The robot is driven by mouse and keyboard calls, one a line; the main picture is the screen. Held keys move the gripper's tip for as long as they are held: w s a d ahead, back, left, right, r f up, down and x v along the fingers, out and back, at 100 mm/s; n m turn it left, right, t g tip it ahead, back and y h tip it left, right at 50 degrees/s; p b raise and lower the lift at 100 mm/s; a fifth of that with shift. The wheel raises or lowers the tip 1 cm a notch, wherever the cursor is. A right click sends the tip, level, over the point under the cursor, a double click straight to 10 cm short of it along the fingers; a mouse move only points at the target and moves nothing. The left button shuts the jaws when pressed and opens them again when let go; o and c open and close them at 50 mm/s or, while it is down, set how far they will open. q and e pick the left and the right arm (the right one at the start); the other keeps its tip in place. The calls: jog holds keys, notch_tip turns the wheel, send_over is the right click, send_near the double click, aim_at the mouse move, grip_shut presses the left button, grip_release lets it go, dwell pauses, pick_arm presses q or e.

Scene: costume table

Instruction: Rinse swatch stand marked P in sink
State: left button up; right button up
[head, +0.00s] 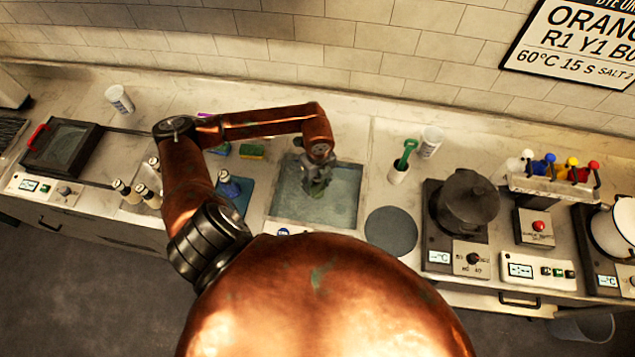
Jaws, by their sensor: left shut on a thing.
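The sink (285,207) is a rectangular basin of greyish water set in the counter, near the middle of the head view. My left arm reaches in from the left and bends down over it. My left gripper (317,188) points down into the sink and is shut on the swatch stand. The gripper and wrist hide nearly all of the stand, so its letter P cannot be read. I cannot tell how deep it sits in the water. My right gripper is not in view.
A round grey mat (391,231) lies right of the sink. A dark pot (467,203) sits on a heater farther right. A sponge (252,151) and small bottles stand left of the sink.

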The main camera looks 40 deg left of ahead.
aim_at(317, 193)
pick_arm(q)
notch_tip(317, 193, down, 7)
jog(key=b, duration=0.4)
jog(key=shift+r, duration=0.15)
notch_tip(317, 193, down, 6)
jog(key=b, duration=0.4)
jog(key=shift+f+b, duration=0.35)
jog(key=shift+f, duration=0.05)
jog(key=shift+a, duration=0.1)
jog(key=shift+s+a, duration=0.5)
jog(key=shift+a, duration=0.4)
jog(key=shift+d, duration=0.15)
jog(key=shift+w+d, duration=0.55)
jog(key=shift+d, duration=0.4)
jog(key=shift+w+d, duration=0.55)
jog(key=shift+d, duration=0.35)
